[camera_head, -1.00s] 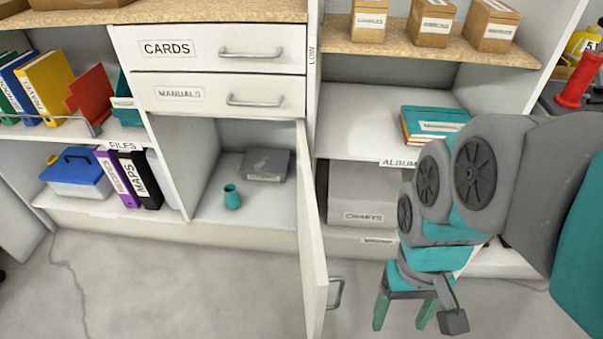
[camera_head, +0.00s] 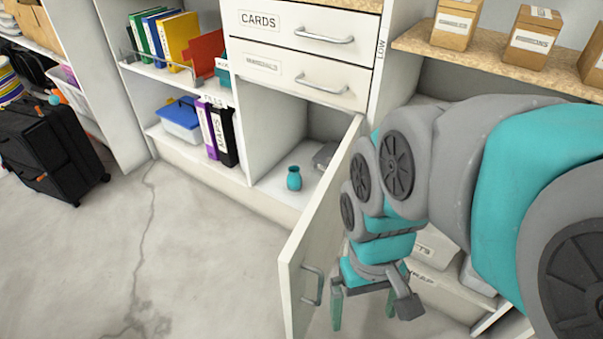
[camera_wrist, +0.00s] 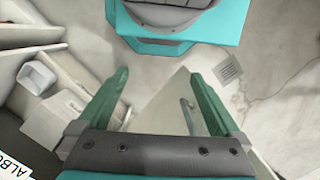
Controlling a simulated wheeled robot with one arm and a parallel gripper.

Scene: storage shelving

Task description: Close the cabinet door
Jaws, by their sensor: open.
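The white cabinet door (camera_head: 322,235) stands wide open below the drawers, swung out toward me, with its hinge side at the right of the opening. Its metal handle (camera_head: 313,285) is on the face turned to the right, near the free edge. The door (camera_wrist: 165,105) and handle (camera_wrist: 188,116) also show between the fingers in the wrist view. My gripper (camera_head: 364,312) is open and empty, fingers pointing down, just right of the door's handle side. I cannot tell whether a finger touches the door. The cabinet opening holds a teal vase (camera_head: 294,178) and a grey box (camera_head: 325,155).
Drawers marked CARDS (camera_head: 300,27) are shut above the opening. A black suitcase (camera_head: 50,150) is on the floor at far left. The floor (camera_head: 190,250) left of the door is clear.

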